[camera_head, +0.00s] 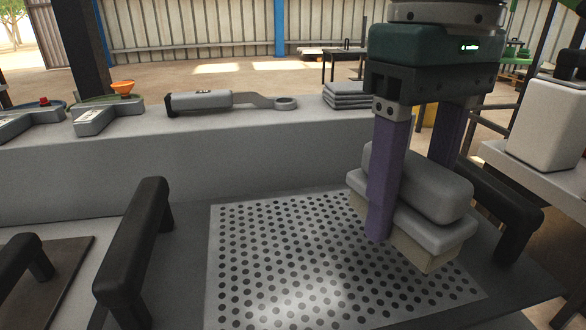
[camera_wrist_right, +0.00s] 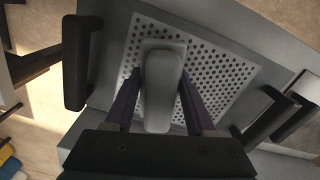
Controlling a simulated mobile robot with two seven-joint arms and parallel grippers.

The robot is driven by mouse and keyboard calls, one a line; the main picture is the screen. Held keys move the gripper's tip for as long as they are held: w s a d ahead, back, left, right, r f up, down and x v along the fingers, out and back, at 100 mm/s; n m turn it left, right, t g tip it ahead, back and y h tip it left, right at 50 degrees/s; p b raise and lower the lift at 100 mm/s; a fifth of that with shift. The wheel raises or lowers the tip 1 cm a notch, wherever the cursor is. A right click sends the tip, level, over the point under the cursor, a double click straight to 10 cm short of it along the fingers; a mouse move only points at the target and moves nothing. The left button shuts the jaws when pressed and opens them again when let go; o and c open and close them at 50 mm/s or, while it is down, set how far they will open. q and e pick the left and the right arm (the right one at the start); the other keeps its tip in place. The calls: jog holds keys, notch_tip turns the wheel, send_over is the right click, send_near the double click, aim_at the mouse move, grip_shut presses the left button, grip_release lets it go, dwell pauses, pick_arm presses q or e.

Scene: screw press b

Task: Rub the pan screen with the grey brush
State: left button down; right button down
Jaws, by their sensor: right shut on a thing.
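The pan screen (camera_head: 285,255) is a light grey sheet with rows of dark round holes, set in a dark grey pan. It also shows in the right wrist view (camera_wrist_right: 225,75). My right gripper (camera_head: 410,190) is shut on the grey brush (camera_head: 425,185), one purple finger on each side of its rounded grip. The brush has a grey block and pale bristles pointing down. It is over the right part of the screen; I cannot tell whether the bristles touch it. In the right wrist view the brush (camera_wrist_right: 163,85) lies between the fingers. My left gripper is not in view.
Black handles stand at the pan's left (camera_head: 135,245) and right (camera_head: 490,200). Behind it, a grey ledge holds a wrench-like tool (camera_head: 225,101), a folded grey cloth stack (camera_head: 345,95) and an orange funnel (camera_head: 122,88). A white canister (camera_head: 548,120) stands at the right.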

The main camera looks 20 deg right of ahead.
aim_at(416, 160)
jog(key=shift+r+p, duration=0.35)
jog(key=shift+r, duration=0.85)
jog(key=shift+r+p, duration=0.95)
jog(key=shift+r, duration=0.55)
